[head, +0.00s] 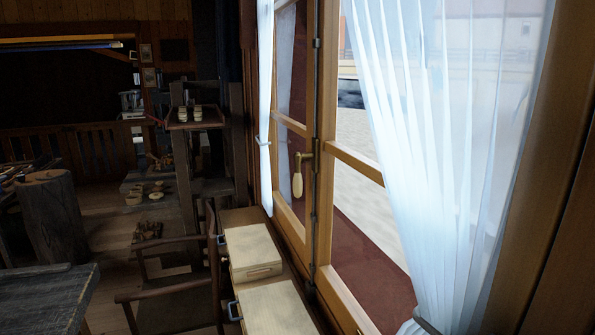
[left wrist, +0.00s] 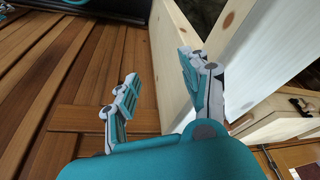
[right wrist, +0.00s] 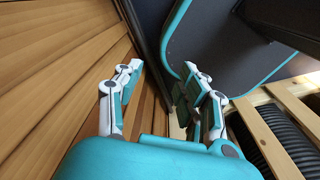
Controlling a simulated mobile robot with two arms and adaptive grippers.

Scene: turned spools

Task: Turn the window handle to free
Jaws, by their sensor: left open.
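The window handle (head: 298,180) shows in the head view on the wooden window frame, left of the white curtain. Neither gripper shows in the head view, and the handle does not show in either wrist view. My left gripper (left wrist: 158,70) is open and empty, with wooden floorboards and pale timber beyond its fingers. My right gripper (right wrist: 160,68) has its fingers apart with nothing between them, above slatted wood and a dark panel.
White curtains (head: 440,140) hang at the window. A pale wooden box (head: 254,250) sits on a cabinet below it. A wooden chair (head: 170,300), a dark table (head: 45,300) and a log stump (head: 55,215) stand to the left. The floor between them is partly clear.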

